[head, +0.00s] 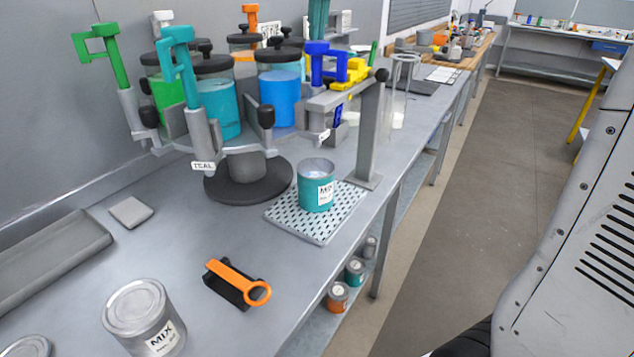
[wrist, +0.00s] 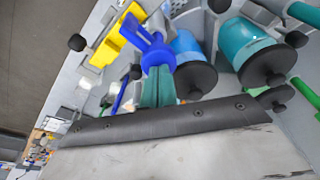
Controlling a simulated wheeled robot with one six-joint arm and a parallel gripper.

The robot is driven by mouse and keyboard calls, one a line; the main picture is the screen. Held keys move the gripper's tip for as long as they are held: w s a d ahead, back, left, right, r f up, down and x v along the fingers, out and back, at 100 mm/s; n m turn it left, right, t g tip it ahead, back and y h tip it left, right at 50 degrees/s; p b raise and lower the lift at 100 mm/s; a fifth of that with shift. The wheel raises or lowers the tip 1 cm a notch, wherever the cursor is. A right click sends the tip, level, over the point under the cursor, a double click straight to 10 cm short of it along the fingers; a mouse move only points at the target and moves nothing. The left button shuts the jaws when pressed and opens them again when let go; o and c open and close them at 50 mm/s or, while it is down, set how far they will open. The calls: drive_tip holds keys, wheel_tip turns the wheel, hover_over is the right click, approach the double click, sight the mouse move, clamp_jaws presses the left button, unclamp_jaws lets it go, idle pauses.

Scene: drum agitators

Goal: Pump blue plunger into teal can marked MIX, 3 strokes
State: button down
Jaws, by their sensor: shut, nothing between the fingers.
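The blue plunger handle (head: 328,62) stands on the turntable rack beside the blue-filled canister (head: 280,98). In the wrist view the blue handle (wrist: 150,42) is just beyond my gripper (wrist: 160,76). The teal-green fingers are shut and empty, close to the handle; whether they touch it I cannot tell. The teal can marked MIX (head: 316,190) is open and stands upright on the perforated mat (head: 283,218), below and in front of the blue plunger.
A grey upright post (head: 369,135) stands right of the can. Yellow (head: 352,74), teal (head: 178,52) and green (head: 97,45) handles share the rack. An orange-handled tool (head: 238,281) and a grey MIX can (head: 143,318) are at the front. Bench between them is clear.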

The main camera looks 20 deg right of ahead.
drive_tip(key=shift+r, duration=2.85)
drive_tip(key=shift+f, duration=0.1)
drive_tip(key=shift+f, duration=2.9)
drive_tip(key=shift+r, duration=3)
drive_tip(key=shift+f, duration=0.1)
